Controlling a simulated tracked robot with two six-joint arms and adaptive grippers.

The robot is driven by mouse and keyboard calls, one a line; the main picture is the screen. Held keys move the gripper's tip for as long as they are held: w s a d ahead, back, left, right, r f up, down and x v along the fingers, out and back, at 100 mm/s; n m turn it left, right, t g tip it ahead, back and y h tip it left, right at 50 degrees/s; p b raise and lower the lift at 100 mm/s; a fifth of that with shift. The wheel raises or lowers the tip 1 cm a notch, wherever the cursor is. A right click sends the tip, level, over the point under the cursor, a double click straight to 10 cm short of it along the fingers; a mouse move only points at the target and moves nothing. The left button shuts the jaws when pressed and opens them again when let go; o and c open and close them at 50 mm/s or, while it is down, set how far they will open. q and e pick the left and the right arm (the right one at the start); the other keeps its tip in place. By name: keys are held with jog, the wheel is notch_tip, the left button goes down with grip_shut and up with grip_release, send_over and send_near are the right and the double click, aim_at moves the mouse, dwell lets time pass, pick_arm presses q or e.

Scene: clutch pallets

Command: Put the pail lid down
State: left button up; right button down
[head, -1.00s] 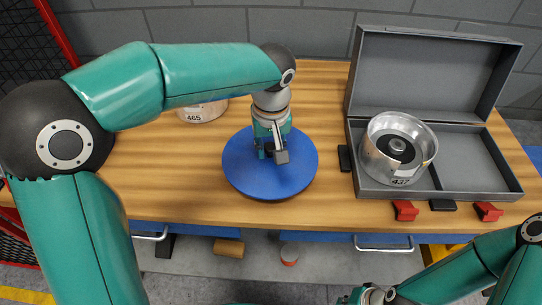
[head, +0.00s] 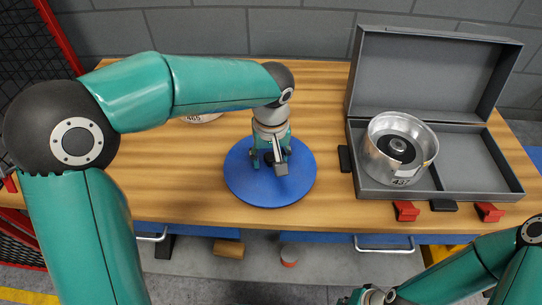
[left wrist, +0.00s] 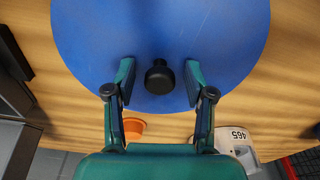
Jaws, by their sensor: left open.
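The pail lid (head: 240,180) is a round blue disc lying flat on the wooden workbench, in the middle of the head view. In the left wrist view the blue lid (left wrist: 90,40) fills the upper middle, with a black knob (left wrist: 160,77) on it. My left gripper (head: 270,160) is over the lid, pointing down. In the left wrist view its fingers (left wrist: 160,82) are spread, one on each side of the knob, with a gap on both sides. My right gripper (head: 368,296) shows only partly at the bottom edge of the head view; its fingers cannot be made out.
An open grey case (head: 508,180) stands at the right with a metal drum labelled 437 (head: 388,165) in its left compartment. A pale container labelled 465 (head: 205,117) is mostly hidden behind my left arm. Bare bench (head: 170,195) lies left of the lid.

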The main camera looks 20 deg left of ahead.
aim_at(271, 170)
pick_arm(q)
jog(key=shift+r, duration=0.15)
notch_tip(271, 170, up, 12)
jog(key=s+p, duration=0.1)
jog(key=shift+s+d, duration=0.15)
jog(key=shift+d, duration=0.15)
dwell(0.3)
